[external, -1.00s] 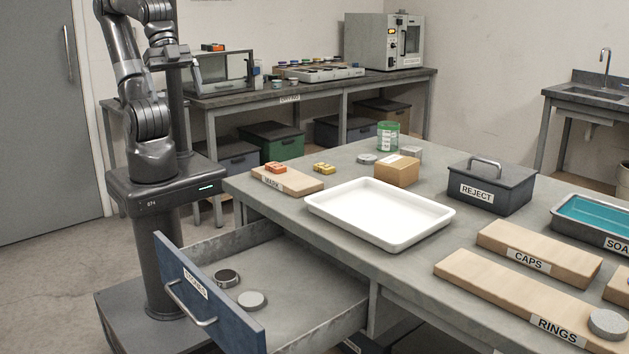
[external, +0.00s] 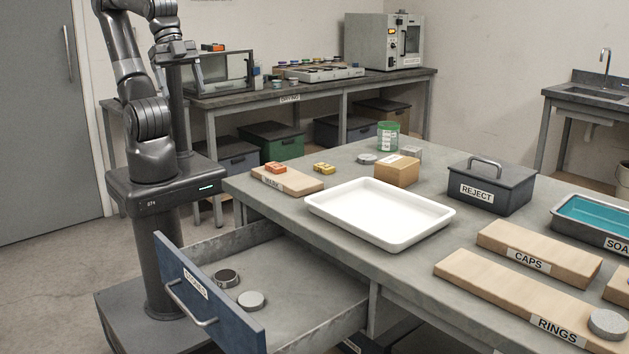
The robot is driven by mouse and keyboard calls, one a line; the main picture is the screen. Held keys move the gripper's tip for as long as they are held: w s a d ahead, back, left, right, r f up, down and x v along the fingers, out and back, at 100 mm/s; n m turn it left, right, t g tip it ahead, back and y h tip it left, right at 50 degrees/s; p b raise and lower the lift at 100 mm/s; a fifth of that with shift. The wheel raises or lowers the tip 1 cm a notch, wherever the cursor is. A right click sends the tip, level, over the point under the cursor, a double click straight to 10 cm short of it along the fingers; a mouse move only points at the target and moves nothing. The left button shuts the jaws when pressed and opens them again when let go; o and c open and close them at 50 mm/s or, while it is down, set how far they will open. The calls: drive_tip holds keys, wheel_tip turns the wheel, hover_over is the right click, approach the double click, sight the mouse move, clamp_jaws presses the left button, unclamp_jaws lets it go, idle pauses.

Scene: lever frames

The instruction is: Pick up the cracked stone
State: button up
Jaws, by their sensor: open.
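I cannot make out cracks on any stone at this size. Round grey pieces show in several places: a pale disc (external: 251,300) and a darker round piece (external: 227,278) lie in the open drawer (external: 310,296). A flat grey disc (external: 367,158) and a grey piece (external: 412,152) lie at the back of the table. A thick grey disc (external: 608,324) sits on the board marked RINGS (external: 500,297). My gripper (external: 178,52) is raised at the upper left, open, far from all of them; its fingers are small and hard to make out.
On the table (external: 400,270) are an empty white tray (external: 380,213), a lidded REJECT box (external: 490,187), a cardboard box (external: 397,171), a green jar (external: 388,136), a CAPS board (external: 540,254) and a teal-filled basin (external: 595,217). The drawer juts out near my base.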

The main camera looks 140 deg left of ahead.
drive_tip(key=w+a+r+n+g, duration=0.2)
drive_tip(key=w+a, duration=0.8)
drive_tip(key=w, duration=0.1)
drive_tip(key=n+g, duration=0.3)
hover_over(368, 157)
wheel_tip(368, 157, down, 16)
drive_tip(key=r, duration=0.1)
wheel_tip(368, 157, down, 11)
drive_tip(key=shift+s+a+r, duration=0.1)
drive_tip(key=c, duration=1.1)
